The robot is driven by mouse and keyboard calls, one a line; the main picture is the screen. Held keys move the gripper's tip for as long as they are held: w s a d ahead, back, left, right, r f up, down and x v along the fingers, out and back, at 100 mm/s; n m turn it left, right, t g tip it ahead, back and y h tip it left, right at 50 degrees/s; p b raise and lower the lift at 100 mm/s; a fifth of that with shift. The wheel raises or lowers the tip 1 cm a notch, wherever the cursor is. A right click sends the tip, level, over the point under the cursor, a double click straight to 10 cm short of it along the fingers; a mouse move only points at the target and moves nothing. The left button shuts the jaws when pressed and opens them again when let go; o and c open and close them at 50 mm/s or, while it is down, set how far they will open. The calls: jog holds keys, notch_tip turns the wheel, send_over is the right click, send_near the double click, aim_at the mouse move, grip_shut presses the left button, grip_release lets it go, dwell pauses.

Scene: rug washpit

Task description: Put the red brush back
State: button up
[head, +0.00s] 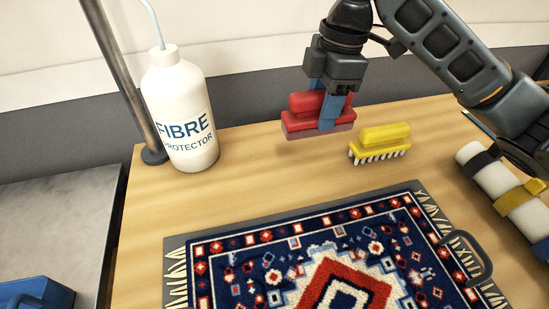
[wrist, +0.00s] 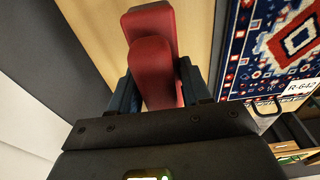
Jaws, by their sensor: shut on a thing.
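The red brush (head: 296,119) is held in my gripper (head: 328,108) above the back part of the wooden table. Its bristle side faces down. In the wrist view the red brush (wrist: 153,60) lies between the two blue fingers of my gripper (wrist: 157,90), which are shut on its handle. A yellow brush (head: 381,142) with white bristles stands on the table just right of the red brush, apart from it.
A white fibre protector bottle (head: 180,110) stands at the back left beside a metal post (head: 128,80). A patterned rug (head: 330,258) on a grey board fills the front. A strapped white roll (head: 503,190) lies at right. Bare table (head: 240,180) shows between bottle and brushes.

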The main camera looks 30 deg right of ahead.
jog(key=a+f, duration=0.1)
jog(key=a, duration=0.1)
jog(key=w+a+f, duration=0.1)
jog(key=a+f, duration=0.1)
jog(key=a, duration=0.1)
jog(key=a+f, duration=0.2)
jog(key=a, duration=0.1)
jog(key=shift+w+a, duration=0.15)
jog(key=shift+a+f, duration=0.15)
jog(key=shift+f, duration=1.95)
jog(key=shift+f+b, duration=0.15)
jog(key=shift+b, duration=0.2)
jog(key=o, duration=1.2)
jog(key=r, duration=0.4)
jog(key=d+r+p, duration=0.1)
jog(key=r, duration=0.3)
jog(key=r+p, duration=0.1)
jog(key=r, duration=0.3)
jog(key=shift+s+d+r, duration=0.15)
jog(key=shift+s+d, duration=0.05)
jog(key=shift+s, duration=0.1)
